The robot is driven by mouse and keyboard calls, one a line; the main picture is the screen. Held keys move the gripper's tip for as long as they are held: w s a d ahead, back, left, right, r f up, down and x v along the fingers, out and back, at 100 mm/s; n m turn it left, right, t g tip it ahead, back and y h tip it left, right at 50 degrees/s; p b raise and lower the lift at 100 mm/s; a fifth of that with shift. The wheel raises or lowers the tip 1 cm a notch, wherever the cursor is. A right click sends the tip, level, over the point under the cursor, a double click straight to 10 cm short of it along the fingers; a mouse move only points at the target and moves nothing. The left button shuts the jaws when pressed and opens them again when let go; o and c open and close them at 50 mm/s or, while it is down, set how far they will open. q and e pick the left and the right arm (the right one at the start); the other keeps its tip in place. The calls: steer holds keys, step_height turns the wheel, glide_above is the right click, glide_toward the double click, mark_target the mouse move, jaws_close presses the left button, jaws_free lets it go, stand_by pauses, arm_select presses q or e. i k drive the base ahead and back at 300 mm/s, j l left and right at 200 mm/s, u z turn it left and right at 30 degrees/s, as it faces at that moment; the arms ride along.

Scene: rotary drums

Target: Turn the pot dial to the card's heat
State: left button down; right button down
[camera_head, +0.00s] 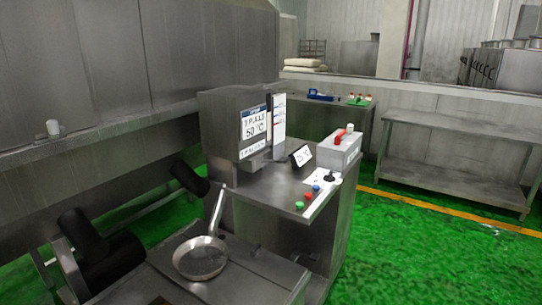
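A black dial (329,176) sits on a white control strip (318,194) along the right edge of a steel cabinet top. A small white card (301,155) with a dark edge stands tilted on the cabinet top, behind and left of the dial. Its writing is too small to read surely. The dial's setting cannot be read. Neither of my grippers is in view.
A grey box (340,155) with red and white parts on top stands behind the dial. A steel pan (200,262) with its handle up sits on a lower steel surface in front. A steel table (455,128) stands right. Green floor (420,260) is clear at right.

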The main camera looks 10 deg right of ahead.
mark_target(329, 177)
steer(key=i+l+u, duration=0.2)
steer(key=i+l, duration=0.15)
steer(key=l, duration=0.3)
steer(key=i+l, duration=0.15)
steer(key=l, duration=0.15)
steer(key=i+l+u, duration=0.15)
steer(key=l, duration=0.2)
steer(key=i+l+u, duration=0.1)
steer(key=l, duration=0.25)
steer(key=i, duration=0.1)
